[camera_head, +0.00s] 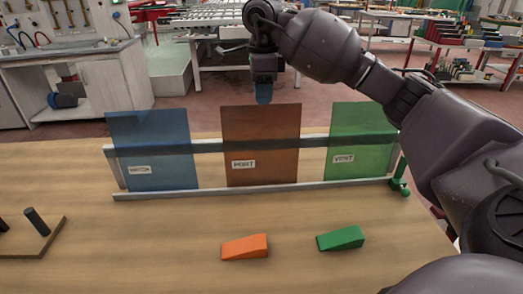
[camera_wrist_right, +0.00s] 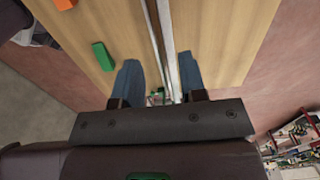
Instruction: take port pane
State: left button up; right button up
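The port pane (camera_head: 260,145) is a brown-orange glass sheet with a white PORT label. It stands upright in the middle of a long rack (camera_head: 310,186), between a blue pane (camera_head: 152,150) and a green pane (camera_head: 361,140). My right gripper (camera_head: 264,97) points down at the top edge of the port pane in the head view. In the right wrist view its two blue fingers (camera_wrist_right: 160,78) are apart, with the rack's rail line showing between them. I cannot tell whether the fingers touch the pane. My left gripper is out of view.
An orange wedge (camera_head: 245,247) and a green wedge (camera_head: 340,238) lie on the wooden table in front of the rack. A board with dark pegs (camera_head: 37,222) is at the left. My right arm spans above the green pane.

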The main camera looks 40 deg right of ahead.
aim_at(262, 106)
notch_tip(262, 106, down, 5)
jog(key=shift+w+a+r, duration=0.1)
jog(key=shift+w+r, duration=0.05)
grip_shut()
